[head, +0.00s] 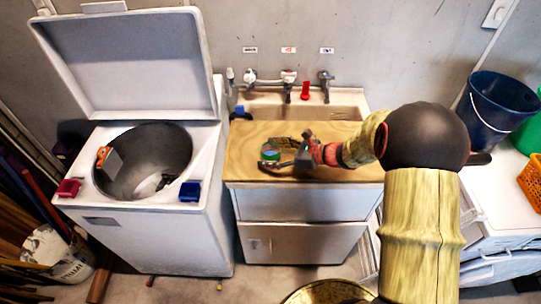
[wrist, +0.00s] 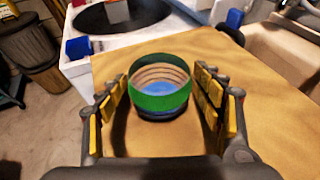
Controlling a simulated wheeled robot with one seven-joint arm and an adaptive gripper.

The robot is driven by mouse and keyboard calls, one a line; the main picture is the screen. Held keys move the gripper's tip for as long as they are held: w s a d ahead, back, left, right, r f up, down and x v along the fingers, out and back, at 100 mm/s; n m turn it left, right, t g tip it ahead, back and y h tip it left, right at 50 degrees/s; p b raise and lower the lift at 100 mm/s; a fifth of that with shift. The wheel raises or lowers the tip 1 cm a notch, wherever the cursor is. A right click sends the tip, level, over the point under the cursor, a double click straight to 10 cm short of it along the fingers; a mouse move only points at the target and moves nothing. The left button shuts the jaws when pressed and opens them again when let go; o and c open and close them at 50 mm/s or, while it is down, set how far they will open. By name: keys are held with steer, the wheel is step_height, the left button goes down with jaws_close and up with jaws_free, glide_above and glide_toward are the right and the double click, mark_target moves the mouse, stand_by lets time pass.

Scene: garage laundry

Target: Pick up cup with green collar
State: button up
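A small round cup with a green collar (wrist: 160,97) stands upright on the wooden counter (wrist: 245,85). Its opening faces up, with a ridged inner wall and a blue bottom. In the head view the cup (head: 270,152) is near the middle of the counter, partly beside my gripper (head: 288,158). In the wrist view my gripper (wrist: 163,105) is open, with one yellow-padded finger on each side of the cup. Gaps show between the fingers and the cup. I cannot tell from these views how low the fingertips are relative to the rim.
An open top-loading washer (head: 125,250) stands left of the counter, with red and blue blocks on its edge. Behind the counter is a sink (head: 345,112) with taps and a red object (head: 305,91). Buckets (head: 492,105) stand at the right. The counter around the cup is mostly clear.

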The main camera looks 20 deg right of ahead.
steer(key=c, duration=0.8)
steer(key=shift+c, duration=0.2)
steer(key=shift+r+p, duration=0.35)
steer(key=shift+r, duration=0.2)
step_height(320, 180, up, 2)
steer(key=shift+r+p, duration=0.2)
steer(key=shift+p, duration=0.4)
steer(key=s+r+p, duration=0.5)
steer(key=s+r, duration=0.5)
steer(key=s, duration=0.4)
steer(key=w+d+m+t+h, duration=0.4)
steer(key=w+d+m+h, duration=0.2)
steer(key=w+d, duration=0.55)
glide_above(270, 146)
steer(key=a, duration=0.1)
steer(key=f, duration=0.2)
steer(key=shift+w+f, duration=0.25)
steer(key=shift+f, duration=0.05)
